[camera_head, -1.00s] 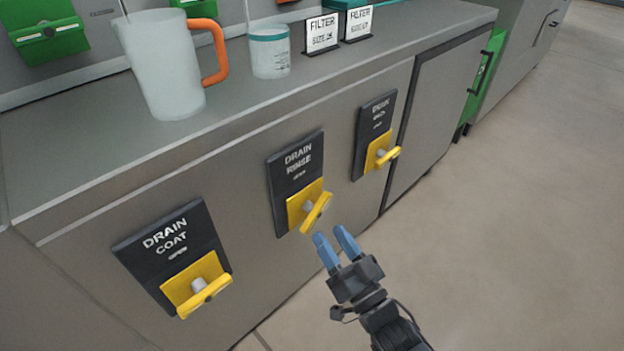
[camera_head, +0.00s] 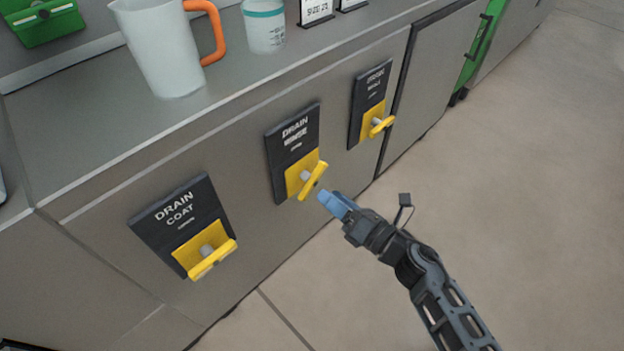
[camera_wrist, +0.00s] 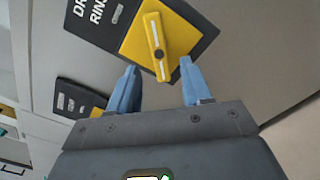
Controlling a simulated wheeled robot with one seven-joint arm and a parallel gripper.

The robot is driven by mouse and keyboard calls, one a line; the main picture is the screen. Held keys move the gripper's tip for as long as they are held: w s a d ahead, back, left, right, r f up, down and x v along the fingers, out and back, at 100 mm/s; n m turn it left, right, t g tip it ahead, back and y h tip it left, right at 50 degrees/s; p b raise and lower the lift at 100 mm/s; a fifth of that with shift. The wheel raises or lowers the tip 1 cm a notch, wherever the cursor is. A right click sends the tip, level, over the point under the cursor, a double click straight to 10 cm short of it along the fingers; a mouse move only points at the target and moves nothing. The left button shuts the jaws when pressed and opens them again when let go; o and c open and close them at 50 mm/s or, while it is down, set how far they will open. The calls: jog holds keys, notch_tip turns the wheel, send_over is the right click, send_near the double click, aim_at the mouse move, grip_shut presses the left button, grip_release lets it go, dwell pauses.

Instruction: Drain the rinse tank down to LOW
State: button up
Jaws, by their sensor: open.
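The rinse drain valve is a black plate (camera_head: 292,135) with a yellow backing and a yellow bar handle (camera_head: 313,181), on the cabinet front in the middle of the head view. In the wrist view the yellow handle (camera_wrist: 155,40) lies just beyond my fingertips, roughly between their lines. My gripper (camera_head: 328,197) is just right of and below the handle in the head view. In the wrist view its two blue fingers (camera_wrist: 158,85) are apart with nothing between them. I cannot tell whether a finger touches the handle. No rinse tank level shows.
The coat drain valve (camera_head: 212,258) is to the left and a third drain valve (camera_head: 376,122) to the right. A pitcher with an orange handle (camera_head: 165,50) and a white-teal cup (camera_head: 264,27) stand on the counter. The floor (camera_head: 500,200) at right is clear.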

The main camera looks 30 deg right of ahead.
aim_at(315, 185)
jog(key=x, duration=0.7)
jog(key=shift+b, duration=0.35)
grip_shut()
